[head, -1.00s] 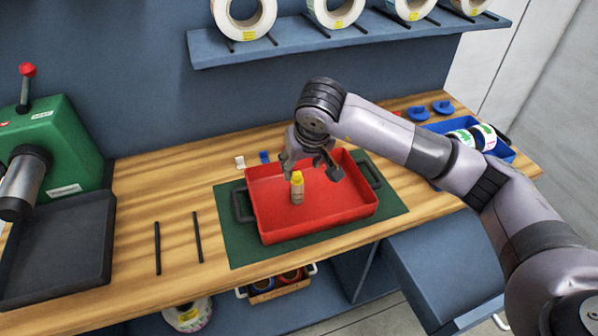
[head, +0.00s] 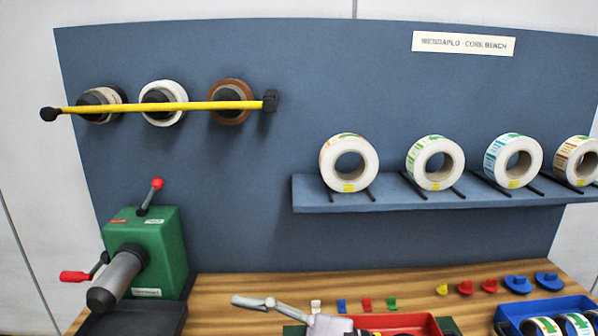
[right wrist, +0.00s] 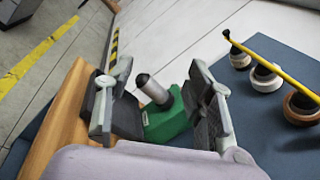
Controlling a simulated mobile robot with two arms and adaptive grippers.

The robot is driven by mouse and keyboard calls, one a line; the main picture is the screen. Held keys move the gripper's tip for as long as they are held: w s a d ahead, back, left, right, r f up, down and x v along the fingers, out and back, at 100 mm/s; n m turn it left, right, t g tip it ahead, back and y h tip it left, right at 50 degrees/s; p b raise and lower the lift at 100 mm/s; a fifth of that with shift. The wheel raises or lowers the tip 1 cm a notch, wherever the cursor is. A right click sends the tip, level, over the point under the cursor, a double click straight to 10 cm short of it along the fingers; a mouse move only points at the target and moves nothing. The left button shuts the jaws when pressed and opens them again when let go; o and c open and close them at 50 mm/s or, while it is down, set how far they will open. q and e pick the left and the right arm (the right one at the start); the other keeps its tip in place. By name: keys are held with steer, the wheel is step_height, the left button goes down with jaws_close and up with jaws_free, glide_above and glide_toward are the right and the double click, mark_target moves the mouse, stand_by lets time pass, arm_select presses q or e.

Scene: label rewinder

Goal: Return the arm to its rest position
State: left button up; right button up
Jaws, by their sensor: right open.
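My right gripper (head: 256,303) is low in the head view, over the bench, with its fingers toward the left; part of my arm (head: 328,324) shows beside it. In the right wrist view the gripper (right wrist: 158,108) is open with nothing between its fingers. The green rewinder (right wrist: 166,124) shows beyond the gap, apart from the fingers. My left gripper is in neither current view.
The green rewinder (head: 148,250) stands at the left of the wooden bench (head: 222,290). A red tray (head: 425,322) and a blue tray (head: 512,309) are cut off by the lower edge. A shelf (head: 330,200) with label rolls and a yellow bar (head: 195,105) are on the wall panel.

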steer(key=w+d+r+m+t, duration=0.4)
steer(key=d+r+m+t, duration=0.25)
steer(key=m+t, duration=0.65)
steer(key=w+d+f+m+t+h, duration=0.25)
steer(key=d+m+h, duration=0.3)
steer(key=m, duration=0.55)
steer(key=w+d+f+m+t+h, duration=0.2)
steer(key=d+f+m+t+h, duration=0.25)
steer(key=m, duration=0.55)
steer(key=s+d+f+m+g+h, duration=0.1)
steer(key=d+f+m+g+h, duration=0.35)
steer(key=f+m, duration=0.25)
steer(key=s+d+f+m+g+h, duration=0.1)
steer(key=d+f+m+g+h, duration=0.2)
steer(key=d+f+m+h, duration=0.3)
steer(key=s+f+m+g+y, duration=0.2)
steer(key=s+f+m+g, duration=0.9)
steer(key=s+f, duration=0.95)
step_height(320, 180, down, 25)
steer(key=s+g, duration=0.2)
steer(key=s, duration=0.1)
steer(key=s+d+f, duration=0.1)
steer(key=s+f, duration=0.7)
steer(key=s+d+f+g, duration=0.1)
steer(key=s+d+f, duration=0.1)
steer(key=s+f, duration=0.6)
steer(key=shift+s+d+f+h, duration=0.25)
steer(key=shift+f+h, duration=0.05)
steer(key=shift+h, duration=0.05)
